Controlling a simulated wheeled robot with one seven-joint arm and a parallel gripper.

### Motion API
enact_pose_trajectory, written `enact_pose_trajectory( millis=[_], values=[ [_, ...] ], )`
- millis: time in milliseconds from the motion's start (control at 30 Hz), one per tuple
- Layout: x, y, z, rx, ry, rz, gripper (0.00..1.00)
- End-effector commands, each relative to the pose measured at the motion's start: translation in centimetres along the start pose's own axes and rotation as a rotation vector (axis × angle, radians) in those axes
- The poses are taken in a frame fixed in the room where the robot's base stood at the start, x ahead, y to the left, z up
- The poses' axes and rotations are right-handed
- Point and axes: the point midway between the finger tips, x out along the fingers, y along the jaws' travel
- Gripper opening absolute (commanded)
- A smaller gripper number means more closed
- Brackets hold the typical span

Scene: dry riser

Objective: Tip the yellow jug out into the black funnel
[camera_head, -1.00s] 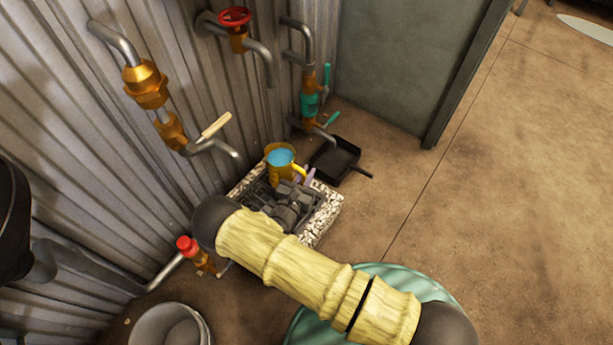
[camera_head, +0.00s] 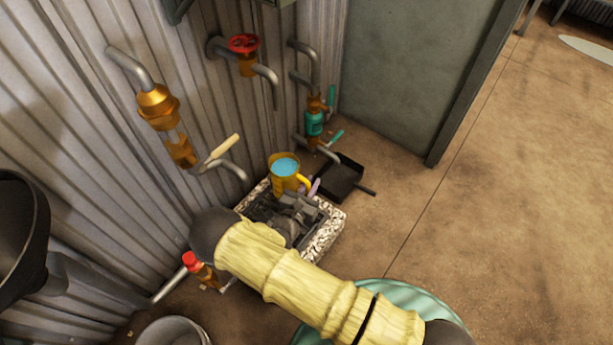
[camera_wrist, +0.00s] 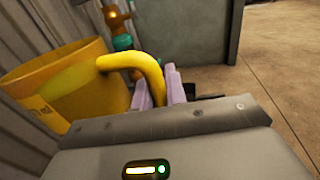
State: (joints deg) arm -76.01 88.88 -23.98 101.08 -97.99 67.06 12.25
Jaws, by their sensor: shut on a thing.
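The yellow jug (camera_head: 284,182) is upright with blue liquid near its top, above the speckled stone block in the head view. In the wrist view the jug (camera_wrist: 62,90) fills the left side, with its curved handle between my jaws. My gripper (camera_wrist: 158,88) is shut on that handle with its pale purple fingers; the fingers also show beside the jug in the head view (camera_head: 314,186). The black funnel (camera_head: 18,235) is at the left edge of the head view, partly cut off, well to the left of the jug.
Pipes with valves line the corrugated wall, including a red handwheel (camera_head: 243,43) and a red-capped tap (camera_head: 196,265). A black pan (camera_head: 338,178) lies behind the jug. A grey bucket (camera_head: 172,333) stands at the bottom. Open floor (camera_head: 500,200) spreads to the right.

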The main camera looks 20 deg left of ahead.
Motion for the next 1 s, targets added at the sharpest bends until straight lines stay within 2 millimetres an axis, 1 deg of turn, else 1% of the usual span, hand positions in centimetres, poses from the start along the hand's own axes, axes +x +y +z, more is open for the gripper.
enact_pose_trajectory(
  millis=[67,167,267,367,400,467,600,667,700,800,900,1000],
  values=[
    [0.7,-0.6,0.7,0.002,-0.006,-0.001,0.00],
    [2.1,-2.0,1.8,-0.001,-0.005,0.004,0.00],
    [4.3,-4.2,3.5,-0.004,-0.006,0.018,0.00],
    [6.8,-7.2,5.4,-0.006,-0.006,0.043,0.00],
    [7.8,-8.5,6.2,-0.006,-0.006,0.054,0.00],
    [9.1,-10.4,7.3,-0.008,-0.005,0.075,0.00],
    [11.7,-15.4,9.8,-0.010,-0.004,0.123,0.00],
    [12.6,-17.7,10.8,-0.012,-0.003,0.141,0.00],
    [13.1,-19.1,11.4,-0.011,-0.003,0.154,0.00],
    [13.9,-22.5,12.6,-0.010,-0.001,0.177,0.00],
    [14.2,-25.0,13.3,-0.006,-0.001,0.188,0.00],
    [14.3,-26.2,13.6,-0.001,-0.001,0.193,0.00]
  ],
)
